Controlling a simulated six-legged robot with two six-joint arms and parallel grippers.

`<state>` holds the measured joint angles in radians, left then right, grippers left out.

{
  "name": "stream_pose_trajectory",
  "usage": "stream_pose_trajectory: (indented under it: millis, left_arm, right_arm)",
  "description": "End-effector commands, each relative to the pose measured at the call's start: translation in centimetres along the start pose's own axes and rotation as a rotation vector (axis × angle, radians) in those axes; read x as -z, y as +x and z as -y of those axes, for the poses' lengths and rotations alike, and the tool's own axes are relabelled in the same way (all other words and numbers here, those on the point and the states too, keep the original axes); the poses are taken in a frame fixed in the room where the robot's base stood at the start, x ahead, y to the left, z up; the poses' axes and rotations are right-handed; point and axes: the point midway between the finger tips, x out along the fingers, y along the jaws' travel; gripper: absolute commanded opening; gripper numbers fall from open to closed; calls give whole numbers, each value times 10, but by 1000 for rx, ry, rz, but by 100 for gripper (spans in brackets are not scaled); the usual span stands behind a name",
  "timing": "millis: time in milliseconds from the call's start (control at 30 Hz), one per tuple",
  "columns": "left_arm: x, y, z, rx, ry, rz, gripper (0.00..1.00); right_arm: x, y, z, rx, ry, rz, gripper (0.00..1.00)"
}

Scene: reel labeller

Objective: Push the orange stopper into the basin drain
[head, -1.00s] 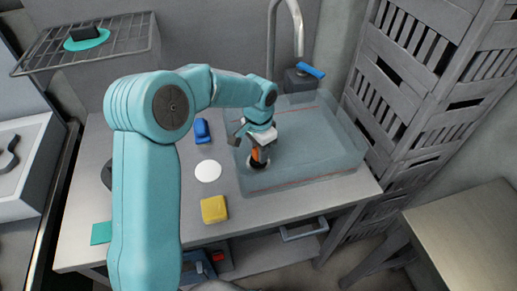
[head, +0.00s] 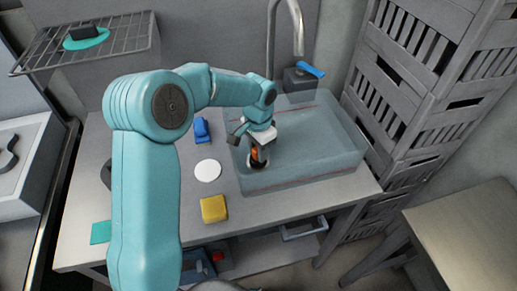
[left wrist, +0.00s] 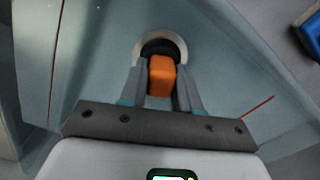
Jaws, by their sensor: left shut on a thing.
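The orange stopper (left wrist: 161,76) is between the two fingers of my left gripper (left wrist: 160,85) in the left wrist view. My left gripper is shut on it. The stopper's dark lower part sits at the round drain (left wrist: 178,45) with its pale ring; whether it is fully seated I cannot tell. In the head view, the left gripper (head: 258,152) points down inside the clear basin (head: 318,150), near its left front corner. A little of the orange stopper (head: 255,154) shows between the fingers there. My right gripper is not in view.
A tap (head: 298,35) with a blue handle (head: 312,72) stands behind the basin. On the counter left of the basin are a blue object (head: 202,130), a white disc (head: 208,171) and a yellow sponge-like block (head: 214,209). A slatted grey rack (head: 420,90) stands at right.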

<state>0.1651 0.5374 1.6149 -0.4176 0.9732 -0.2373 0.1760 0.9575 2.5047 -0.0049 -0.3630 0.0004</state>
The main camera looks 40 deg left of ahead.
Motion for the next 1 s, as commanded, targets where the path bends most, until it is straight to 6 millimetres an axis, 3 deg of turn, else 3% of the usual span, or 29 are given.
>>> stream_pose_trajectory:
  millis: [800,833,867,1000]
  left_arm:
    - [0,14,0,0,0,0,1]
    - [0,14,0,0,0,0,35]
    - [0,14,0,0,0,0,42]
    - [0,14,0,0,0,0,42]
  right_arm:
    - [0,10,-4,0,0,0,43]
    - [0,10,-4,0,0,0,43]
    - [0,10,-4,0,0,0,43]
    - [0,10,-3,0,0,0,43]
